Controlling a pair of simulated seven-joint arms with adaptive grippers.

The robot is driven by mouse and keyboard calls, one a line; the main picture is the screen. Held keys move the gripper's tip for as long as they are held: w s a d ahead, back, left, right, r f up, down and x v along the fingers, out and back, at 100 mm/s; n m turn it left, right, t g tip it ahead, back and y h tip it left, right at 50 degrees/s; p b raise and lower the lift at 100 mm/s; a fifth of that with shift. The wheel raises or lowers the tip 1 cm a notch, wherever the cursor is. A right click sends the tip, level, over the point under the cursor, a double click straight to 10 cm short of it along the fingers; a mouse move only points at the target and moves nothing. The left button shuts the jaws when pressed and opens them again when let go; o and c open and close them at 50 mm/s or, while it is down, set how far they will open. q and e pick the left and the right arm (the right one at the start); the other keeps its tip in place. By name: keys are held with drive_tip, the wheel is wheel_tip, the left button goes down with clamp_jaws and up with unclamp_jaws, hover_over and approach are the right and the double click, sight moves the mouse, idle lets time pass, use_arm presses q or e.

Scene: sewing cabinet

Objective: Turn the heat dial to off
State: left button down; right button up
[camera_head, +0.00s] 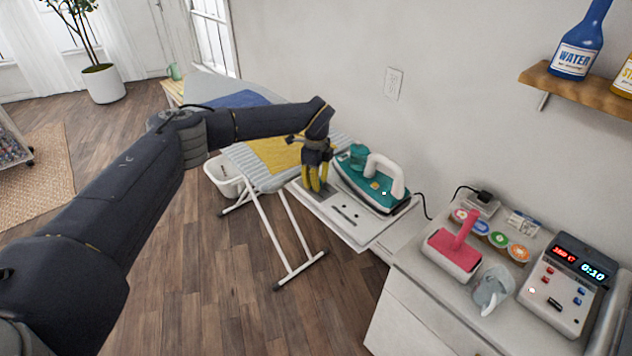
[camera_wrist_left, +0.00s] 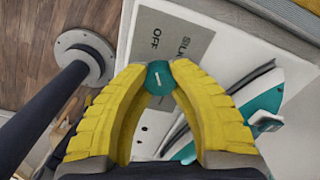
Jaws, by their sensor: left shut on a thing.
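The heat dial (camera_wrist_left: 160,78) is a small teal knob with a short white line, seen in the left wrist view. My left gripper (camera_wrist_left: 159,72) has its yellow fingertips closed on the two sides of the dial. Printed words OFF and SILK show on a grey label (camera_wrist_left: 168,35) just beyond the dial. The white line tilts slightly, and I cannot tell exactly which word it marks. In the head view my left gripper (camera_head: 316,184) points down beside the iron (camera_head: 372,188), and its fingers hide the dial. My right gripper is not in view.
The teal iron with a white handle stands close to the right of my left gripper. An ironing board (camera_head: 262,180) with yellow and blue cloth lies behind. A white cabinet (camera_head: 420,305) at the right carries a pink-handled tool (camera_head: 455,250) and a control box (camera_head: 568,285).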

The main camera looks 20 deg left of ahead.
use_arm(q)
drive_tip(key=c, duration=1)
unclamp_jaws()
wheel_tip(320, 180, up, 12)
